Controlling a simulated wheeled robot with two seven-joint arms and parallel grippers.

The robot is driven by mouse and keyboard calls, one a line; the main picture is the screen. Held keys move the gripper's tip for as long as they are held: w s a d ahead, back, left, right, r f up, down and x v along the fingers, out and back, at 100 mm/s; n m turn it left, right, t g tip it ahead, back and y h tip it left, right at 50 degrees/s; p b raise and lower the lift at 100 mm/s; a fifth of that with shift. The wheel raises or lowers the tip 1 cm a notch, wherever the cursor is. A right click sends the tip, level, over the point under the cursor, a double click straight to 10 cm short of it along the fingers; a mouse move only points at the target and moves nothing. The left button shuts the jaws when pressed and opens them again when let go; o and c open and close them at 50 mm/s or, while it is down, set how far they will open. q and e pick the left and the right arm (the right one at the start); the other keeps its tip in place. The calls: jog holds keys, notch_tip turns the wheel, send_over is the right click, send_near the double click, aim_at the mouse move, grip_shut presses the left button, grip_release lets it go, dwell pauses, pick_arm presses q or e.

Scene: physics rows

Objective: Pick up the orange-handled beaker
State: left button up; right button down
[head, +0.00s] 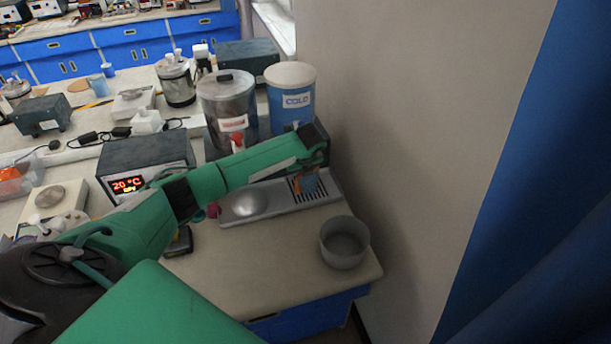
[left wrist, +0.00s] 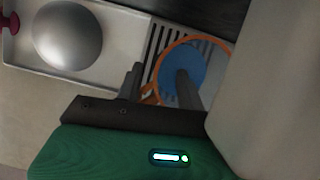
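One finger overlaps the beaker's opening and the other is left of the handle; contact cannot be told. My right gripper is not in view.
The tray (head: 280,203) also holds a silver dome (head: 245,204). A grey bowl (head: 345,242) stands near the bench's right edge. A metal urn (head: 228,108) and a blue COLD dispenser (head: 291,96) stand behind. A wall (head: 400,120) rises close on the right.

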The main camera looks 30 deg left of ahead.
pick_arm(q)
jog(key=shift+c, duration=0.2)
grip_shut()
dwell(0.3)
